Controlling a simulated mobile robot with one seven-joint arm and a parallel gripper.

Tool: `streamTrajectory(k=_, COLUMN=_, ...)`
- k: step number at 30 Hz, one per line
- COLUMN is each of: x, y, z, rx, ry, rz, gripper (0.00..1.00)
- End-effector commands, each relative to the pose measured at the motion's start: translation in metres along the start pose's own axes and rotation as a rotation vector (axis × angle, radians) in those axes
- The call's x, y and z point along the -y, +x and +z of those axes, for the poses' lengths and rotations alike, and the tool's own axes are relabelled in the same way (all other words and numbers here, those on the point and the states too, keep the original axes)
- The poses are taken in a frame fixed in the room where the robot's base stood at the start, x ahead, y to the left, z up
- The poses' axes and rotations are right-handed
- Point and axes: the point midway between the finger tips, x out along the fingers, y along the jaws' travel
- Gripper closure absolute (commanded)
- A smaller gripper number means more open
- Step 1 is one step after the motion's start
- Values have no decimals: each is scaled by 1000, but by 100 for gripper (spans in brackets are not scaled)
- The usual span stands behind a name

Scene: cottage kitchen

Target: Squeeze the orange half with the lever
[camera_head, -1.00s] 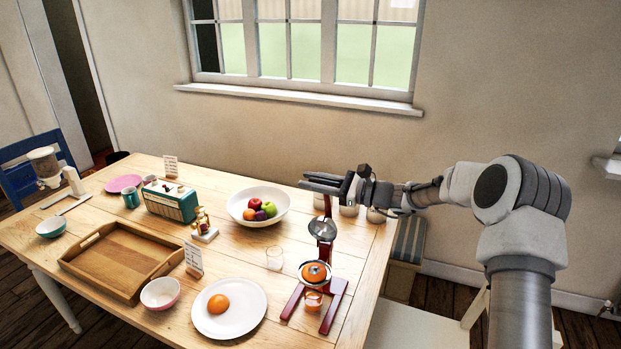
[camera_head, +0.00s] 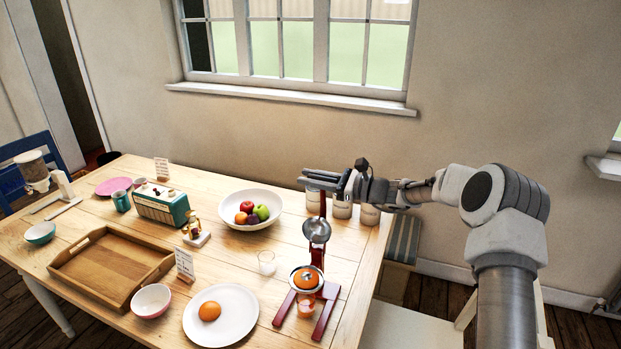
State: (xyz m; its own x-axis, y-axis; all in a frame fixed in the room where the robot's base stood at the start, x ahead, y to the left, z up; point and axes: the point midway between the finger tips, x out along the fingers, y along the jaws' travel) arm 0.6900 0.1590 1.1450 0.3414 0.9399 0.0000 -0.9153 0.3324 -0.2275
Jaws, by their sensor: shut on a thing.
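The red juicer press (camera_head: 325,318) stands near the table's right front corner. An orange half (camera_head: 307,279) sits in its lower cup. The metal press cup (camera_head: 317,231) hangs raised above it, clearly apart from the orange. My gripper (camera_head: 325,180) is at the top of the red lever (camera_head: 323,205), shut on it; the fingers hide the lever's end. A small glass (camera_head: 305,309) with an orange tint stands under the cup. Another orange piece (camera_head: 210,311) lies on a white plate (camera_head: 240,332).
A chair is at the right.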

Motion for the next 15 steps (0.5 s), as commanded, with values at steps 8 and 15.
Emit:
streamTrajectory(k=8, x=0, y=0, z=0, rx=0, ry=-1, rz=-1, gripper=43)
streamTrajectory(k=15, x=0, y=-2, z=0, rx=0, ry=0, rz=-1, gripper=43)
